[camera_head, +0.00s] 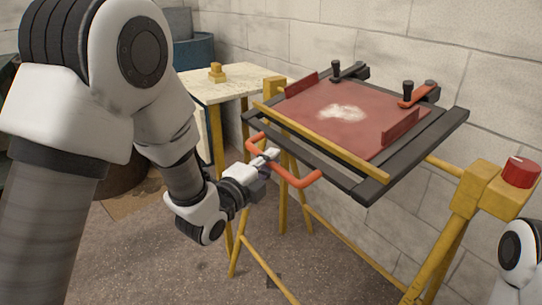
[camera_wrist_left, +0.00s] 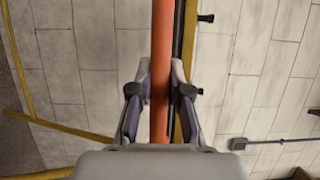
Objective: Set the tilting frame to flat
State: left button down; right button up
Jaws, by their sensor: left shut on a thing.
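The tilting frame (camera_head: 375,189) is a dark frame on a yellow stand, carrying a reddish-brown panel (camera_head: 372,112) with a pale patch in its middle. It looks tilted in the head view; the exact angle is hard to tell. An orange-red handle bar (camera_head: 291,178) sticks out from its near left edge. My left gripper (camera_head: 268,156) is shut on this handle. In the left wrist view the handle (camera_wrist_left: 161,60) runs between the two fingers (camera_wrist_left: 160,105). My right gripper is not in view; only a piece of my right arm shows at the right edge.
A yellow post with a red knob (camera_head: 520,171) stands at the right of the frame. Two clamps, one black (camera_head: 349,72) and one with a red arm (camera_head: 417,95), sit on the far edge. A pale side table (camera_head: 222,88) stands behind left. A block wall (camera_head: 450,50) is close behind.

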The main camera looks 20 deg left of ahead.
pick_arm(q)
jog(key=shift+g, duration=0.6)
notch_tip(320, 180, up, 6)
jog(key=p, duration=0.4)
jog(key=shift+a+p, duration=0.15)
jog(key=shift+p, duration=0.25)
jog(key=shift+r, duration=0.3)
jog(key=shift+m, duration=0.3)
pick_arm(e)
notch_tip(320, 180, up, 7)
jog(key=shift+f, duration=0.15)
pick_arm(q)
jog(key=shift+r, duration=0.1)
jog(key=c, duration=1.1)
grip_release()
jog(key=shift+s, duration=0.1)
jog(key=v, duration=0.7)
jog(key=shift+s, duration=0.15)
